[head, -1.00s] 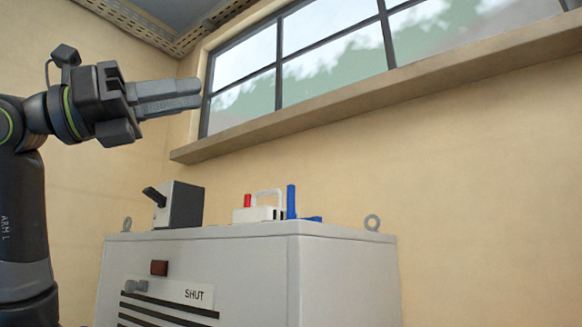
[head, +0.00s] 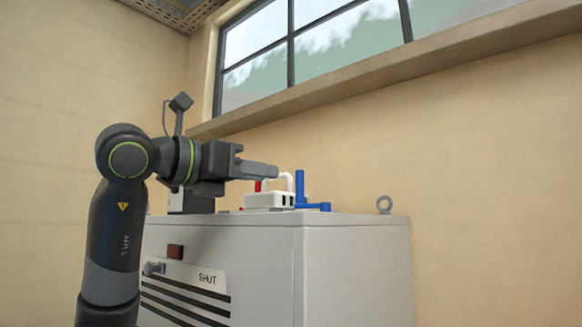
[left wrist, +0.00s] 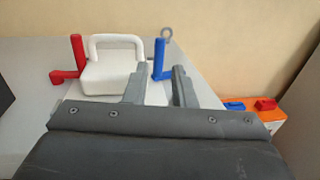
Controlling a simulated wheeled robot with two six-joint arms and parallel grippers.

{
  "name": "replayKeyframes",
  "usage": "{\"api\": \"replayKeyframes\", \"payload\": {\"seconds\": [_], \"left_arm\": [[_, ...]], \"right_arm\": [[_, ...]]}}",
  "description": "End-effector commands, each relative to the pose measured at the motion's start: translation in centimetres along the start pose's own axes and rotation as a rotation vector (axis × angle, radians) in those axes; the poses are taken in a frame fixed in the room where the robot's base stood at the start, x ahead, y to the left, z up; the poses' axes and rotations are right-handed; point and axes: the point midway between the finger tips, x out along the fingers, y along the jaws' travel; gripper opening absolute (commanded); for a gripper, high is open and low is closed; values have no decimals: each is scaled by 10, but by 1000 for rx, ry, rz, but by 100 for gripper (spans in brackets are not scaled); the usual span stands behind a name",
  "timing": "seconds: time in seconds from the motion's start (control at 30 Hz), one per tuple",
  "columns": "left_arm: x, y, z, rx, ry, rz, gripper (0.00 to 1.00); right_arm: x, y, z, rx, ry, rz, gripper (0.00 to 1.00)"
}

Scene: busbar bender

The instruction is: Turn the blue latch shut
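The blue latch (head: 300,188) is on top of the grey cabinet, at the right end of a white block with a handle (head: 268,200). Its post stands upright, with a low blue foot to the right. My left gripper (head: 275,171) is above the cabinet top, just left of the blue post in the head view. In the left wrist view its two fingers (left wrist: 158,72) are apart, and the blue latch (left wrist: 159,54) shows in line with the gap, apparently beyond the tips. I cannot tell whether they touch. My right gripper is not in view.
A red latch (left wrist: 76,57) stands at the block's other end. The grey cabinet (head: 350,270) has a "SHUT" label and a lifting ring (head: 384,204). A dark box (head: 188,200) is partly behind my arm. An orange case (left wrist: 292,112) lies lower right in the wrist view.

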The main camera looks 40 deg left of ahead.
Motion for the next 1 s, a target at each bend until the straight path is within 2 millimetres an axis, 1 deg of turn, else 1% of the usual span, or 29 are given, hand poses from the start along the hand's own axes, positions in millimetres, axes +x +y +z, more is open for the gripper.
{"api": "replayKeyframes", "payload": {"seconds": [0.03,0.2,0.3,0.4,0.53,0.77,0.8,0.97,1.0], "left_arm": [[13,0,4,-1,4,-2,23],[45,-1,3,-1,2,-3,23],[58,0,3,-1,1,-2,23],[67,0,2,-1,0,-2,23],[72,0,1,-1,0,-1,23],[73,0,0,0,-1,0,23],[73,0,0,0,-1,0,21],[72,0,0,0,-1,0,0],[72,0,0,0,-1,0,0]], "right_arm": [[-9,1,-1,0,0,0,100],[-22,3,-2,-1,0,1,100],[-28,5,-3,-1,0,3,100],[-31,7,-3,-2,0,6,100],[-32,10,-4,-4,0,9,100],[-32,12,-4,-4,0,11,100],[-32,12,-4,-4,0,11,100],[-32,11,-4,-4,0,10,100],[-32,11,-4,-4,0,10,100]]}}
